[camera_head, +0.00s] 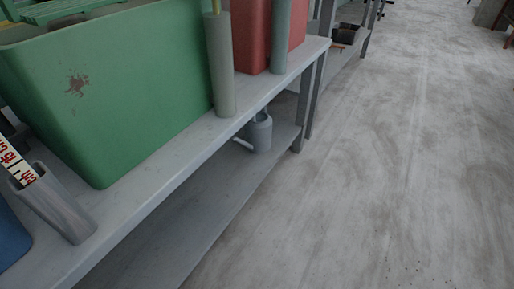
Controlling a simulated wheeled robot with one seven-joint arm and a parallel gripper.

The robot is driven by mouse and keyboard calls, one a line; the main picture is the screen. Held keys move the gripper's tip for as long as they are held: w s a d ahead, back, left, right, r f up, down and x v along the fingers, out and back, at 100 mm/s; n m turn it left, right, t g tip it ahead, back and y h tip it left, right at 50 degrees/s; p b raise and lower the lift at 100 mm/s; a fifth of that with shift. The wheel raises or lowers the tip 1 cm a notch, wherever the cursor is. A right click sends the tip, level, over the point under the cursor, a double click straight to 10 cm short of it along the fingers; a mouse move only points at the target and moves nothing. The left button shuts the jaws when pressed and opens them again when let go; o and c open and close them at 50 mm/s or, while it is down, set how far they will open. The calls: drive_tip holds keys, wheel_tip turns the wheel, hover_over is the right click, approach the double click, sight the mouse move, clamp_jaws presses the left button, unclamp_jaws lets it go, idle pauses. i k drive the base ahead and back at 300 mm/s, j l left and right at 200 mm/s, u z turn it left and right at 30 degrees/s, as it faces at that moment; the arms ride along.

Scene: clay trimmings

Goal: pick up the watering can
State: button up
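The grey watering can (260,134) stands on the lower shelf (205,206) of a grey bench, near the shelf's far right end. Its spout points toward the lower left. Its top is partly hidden by the upper shelf and its front edge. My gripper is not in view.
The bench top (133,187) overhangs the lower shelf. It holds a large green bin (140,85), a red bin (258,35), upright grey-green tubes (221,70) and a grey holder (62,212) with a marked ruler. A bench leg (304,105) stands right of the can. The floor (400,170) at right is clear.

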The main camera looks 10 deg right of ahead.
sight(258, 131)
drive_tip(key=u, duration=0.4)
drive_tip(key=j+u, duration=0.15)
drive_tip(key=u, duration=0.6)
drive_tip(key=j+u, duration=0.1)
drive_tip(key=u, duration=0.25)
drive_tip(key=i+l, duration=0.1)
drive_tip(key=l, duration=0.25)
drive_tip(key=i+l, duration=0.1)
drive_tip(key=l, duration=0.3)
drive_tip(key=i+l+z, duration=0.1)
drive_tip(key=l, duration=0.25)
drive_tip(key=i+l, duration=0.15)
drive_tip(key=l, duration=0.2)
drive_tip(key=i+l, duration=0.15)
drive_tip(key=l, duration=0.2)
drive_tip(key=i+l, duration=0.15)
drive_tip(key=l, duration=0.15)
drive_tip(key=i+l, duration=0.15)
drive_tip(key=l, duration=0.2)
